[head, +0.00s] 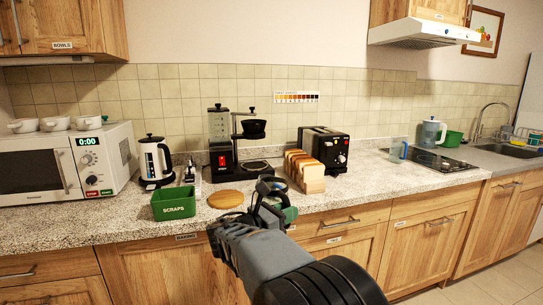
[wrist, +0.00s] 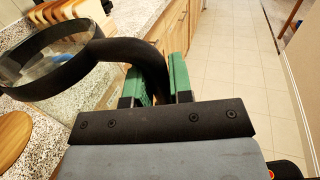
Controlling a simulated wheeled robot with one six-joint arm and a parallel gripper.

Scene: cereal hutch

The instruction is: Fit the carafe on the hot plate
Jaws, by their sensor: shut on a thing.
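The black coffee maker (head: 221,150) stands on the counter against the tiled wall. Its round hot plate (head: 254,166) sits low at its right side, bare, below the black filter basket (head: 253,129). My gripper (head: 280,208) is in front of the counter edge, nearer to me than the hot plate. In the wrist view its green-padded fingers (wrist: 158,82) are shut on the black curved handle (wrist: 152,55) of the glass carafe (wrist: 45,65). The carafe's black rim shows at the left. In the head view my gripper hides most of the carafe.
A sliced loaf (head: 305,171) stands right of the hot plate, before the black toaster (head: 324,145). A round wooden board (head: 226,199) and a green scraps bin (head: 173,202) lie front left. A kettle (head: 154,160) and microwave (head: 75,163) stand farther left.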

